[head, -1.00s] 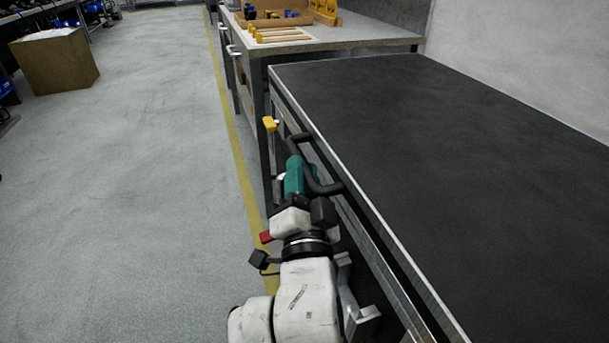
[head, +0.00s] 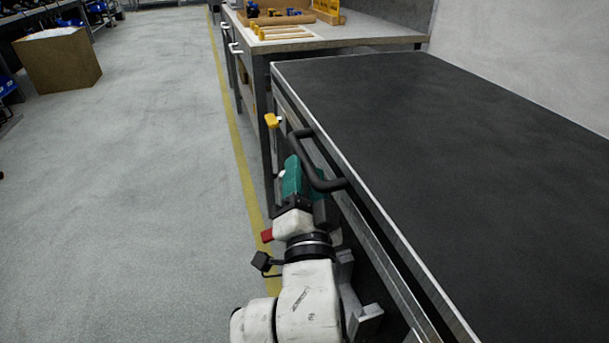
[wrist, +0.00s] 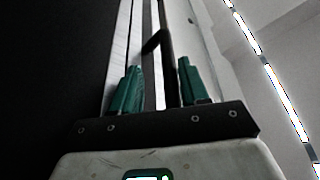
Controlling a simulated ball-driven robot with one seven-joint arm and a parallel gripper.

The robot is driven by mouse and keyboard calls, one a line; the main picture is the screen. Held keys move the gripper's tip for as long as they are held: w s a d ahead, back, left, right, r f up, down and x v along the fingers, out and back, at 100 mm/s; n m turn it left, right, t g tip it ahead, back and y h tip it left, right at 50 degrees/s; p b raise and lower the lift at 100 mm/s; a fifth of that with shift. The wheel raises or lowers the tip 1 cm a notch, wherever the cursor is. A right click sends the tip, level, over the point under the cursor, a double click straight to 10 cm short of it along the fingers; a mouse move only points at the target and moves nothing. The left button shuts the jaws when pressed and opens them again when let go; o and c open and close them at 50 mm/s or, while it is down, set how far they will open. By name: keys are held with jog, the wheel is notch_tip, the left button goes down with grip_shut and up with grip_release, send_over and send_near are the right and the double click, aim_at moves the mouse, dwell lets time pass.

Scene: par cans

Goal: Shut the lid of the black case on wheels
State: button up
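The black case (head: 400,292) fills the right side of the head view. Its flat black lid (head: 430,140) with a pale metal rim lies over it. A dark band runs between the rim and the metal edge below; I cannot tell if the lid is fully down. A black bar handle (head: 303,150) stands out from the front side. My gripper (head: 304,178) is at this handle. In the wrist view my gripper (wrist: 160,72) has its two green fingers apart, with the dark handle (wrist: 167,55) between them and a gap to the left finger. The wheels are out of view.
A workbench (head: 350,38) with wooden and yellow items stands beyond the case. A yellow-tipped part (head: 271,120) sticks out near the case's far corner. Clear grey floor (head: 140,180) lies to the left, with a cardboard box (head: 58,60) far back.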

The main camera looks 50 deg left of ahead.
jog(key=shift+r, duration=0.1)
jog(key=b+v, duration=0.2)
jog(key=v, duration=0.9)
dwell(0.5)
